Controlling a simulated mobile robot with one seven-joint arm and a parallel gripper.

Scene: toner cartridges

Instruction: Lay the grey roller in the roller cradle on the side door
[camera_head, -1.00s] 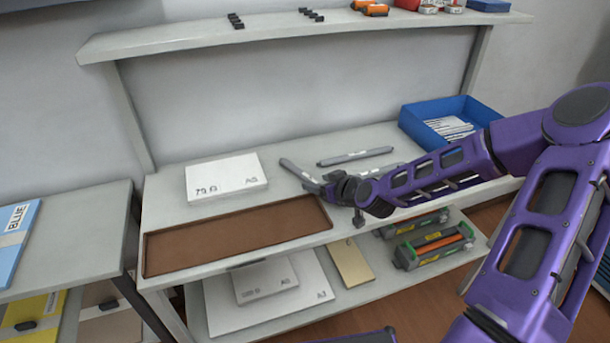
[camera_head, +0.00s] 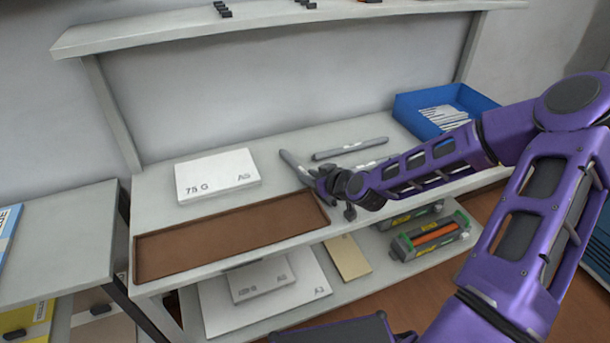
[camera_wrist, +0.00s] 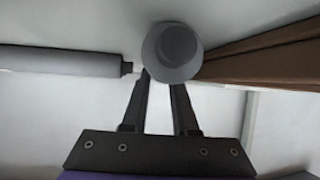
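My gripper (camera_head: 326,183) is over the worktop and appears shut on the middle of a grey roller (camera_head: 296,167). The roller slants from upper left down through the fingers; a dark end shows below the gripper. In the wrist view the fingers (camera_wrist: 161,78) meet the roller (camera_wrist: 172,52), seen end-on with its round face toward the camera. It hides the right fingertip. I cannot tell its height above the worktop. No side door or roller cradle is seen.
A similar grey roller (camera_head: 351,148) lies behind on the worktop (camera_head: 152,192). A brown tray (camera_head: 225,237) is at the front, with a white paper pack (camera_head: 218,174) behind it. A blue bin (camera_head: 402,112) stands right. A toner unit (camera_head: 432,238) sits on the lower shelf.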

